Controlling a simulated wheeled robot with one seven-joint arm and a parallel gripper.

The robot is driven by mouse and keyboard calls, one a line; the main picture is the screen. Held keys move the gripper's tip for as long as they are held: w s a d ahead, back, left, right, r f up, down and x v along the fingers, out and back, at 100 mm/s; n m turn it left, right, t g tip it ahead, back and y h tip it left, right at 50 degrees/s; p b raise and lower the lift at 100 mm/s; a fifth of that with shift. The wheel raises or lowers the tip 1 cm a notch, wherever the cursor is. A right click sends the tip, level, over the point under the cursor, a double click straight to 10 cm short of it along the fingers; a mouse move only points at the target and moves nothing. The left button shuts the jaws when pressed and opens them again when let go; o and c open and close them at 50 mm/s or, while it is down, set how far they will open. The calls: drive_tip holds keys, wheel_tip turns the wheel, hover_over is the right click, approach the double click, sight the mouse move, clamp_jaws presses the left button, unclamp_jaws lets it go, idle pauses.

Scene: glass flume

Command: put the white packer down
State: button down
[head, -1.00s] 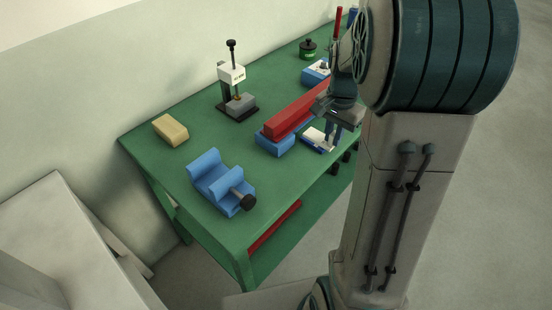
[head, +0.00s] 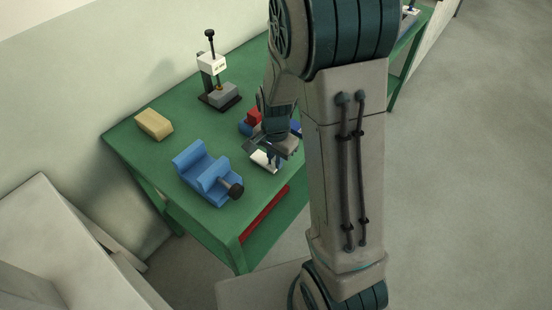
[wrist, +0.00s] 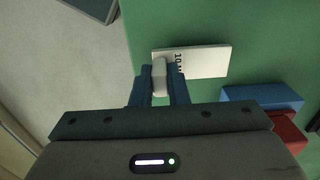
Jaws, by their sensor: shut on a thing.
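The white packer is a flat white slab with dark lettering, seen in the wrist view (wrist: 207,62) with a pale block at its near left end. My gripper (wrist: 160,80) is shut on that pale block. In the head view the packer (head: 262,160) shows just under my gripper, over the green bench (head: 150,160) between the blue vee-shaped holder and the bench's front edge. I cannot tell whether its underside touches the bench.
The blue holder with a black knob (head: 205,174) stands left of the packer. A red bar (head: 254,116) on a blue block lies behind it, partly hidden by my arm. A yellow block (head: 154,124) and a gauge stand (head: 219,94) are farther back. Green bench top is clear between them.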

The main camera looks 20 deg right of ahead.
drive_tip(key=shift+f, duration=0.35)
drive_tip(key=shift+f, duration=0.1)
drive_tip(key=c, duration=1.4)
unclamp_jaws()
